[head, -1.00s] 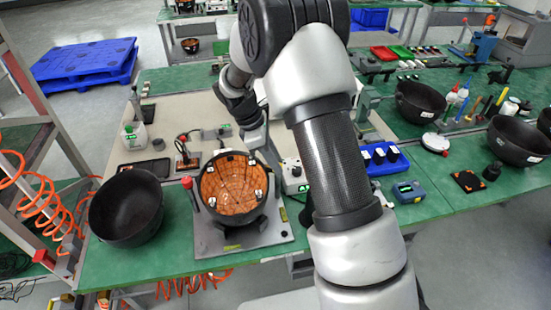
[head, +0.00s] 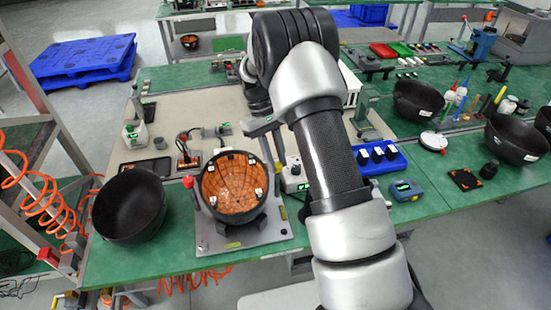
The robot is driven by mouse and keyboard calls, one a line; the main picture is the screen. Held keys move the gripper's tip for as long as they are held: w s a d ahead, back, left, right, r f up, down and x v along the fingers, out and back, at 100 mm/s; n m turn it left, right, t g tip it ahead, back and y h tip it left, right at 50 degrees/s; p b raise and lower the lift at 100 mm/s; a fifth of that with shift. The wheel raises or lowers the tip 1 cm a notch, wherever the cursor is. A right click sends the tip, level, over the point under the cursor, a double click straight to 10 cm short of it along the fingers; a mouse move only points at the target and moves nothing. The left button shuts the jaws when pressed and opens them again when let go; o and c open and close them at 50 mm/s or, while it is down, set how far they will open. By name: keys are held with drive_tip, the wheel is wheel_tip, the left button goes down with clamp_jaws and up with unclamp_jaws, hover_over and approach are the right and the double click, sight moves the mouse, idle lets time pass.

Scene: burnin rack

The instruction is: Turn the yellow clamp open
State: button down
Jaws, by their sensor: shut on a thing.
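I cannot make out a yellow clamp for certain in the head view. A grey fixture plate (head: 270,233) with small yellow patches stands at the table's front edge. It holds a round black bowl with a brown-orange gridded inside (head: 232,185) and small white pieces at its rim. A lever with a red knob (head: 188,182) stands at its left. A grey post with an angled top (head: 262,127) rises behind its right side. My arm crosses the middle of the view, and its wrist end is behind the post. My gripper's fingers are hidden behind my arm.
An empty black bowl (head: 128,205) stands left of the fixture. A blue tray (head: 365,163) with black pieces and a blue-grey device (head: 405,190) stand right of my arm. Orange coiled hoses (head: 45,195) hang at the left. The beige mat (head: 180,105) behind has free room.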

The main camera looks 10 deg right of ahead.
drive_tip(key=shift+d+m+y, duration=0.1)
drive_tip(key=shift+m+y, duration=0.4)
drive_tip(key=shift+m, duration=0.6)
drive_tip(key=c, duration=1.5)
unclamp_jaws()
drive_tip(key=p+v, duration=0.1)
drive_tip(key=v, duration=1.6)
drive_tip(key=shift+w+r, duration=0.2)
drive_tip(key=shift+w, duration=0.05)
drive_tip(key=shift+r, duration=0.1)
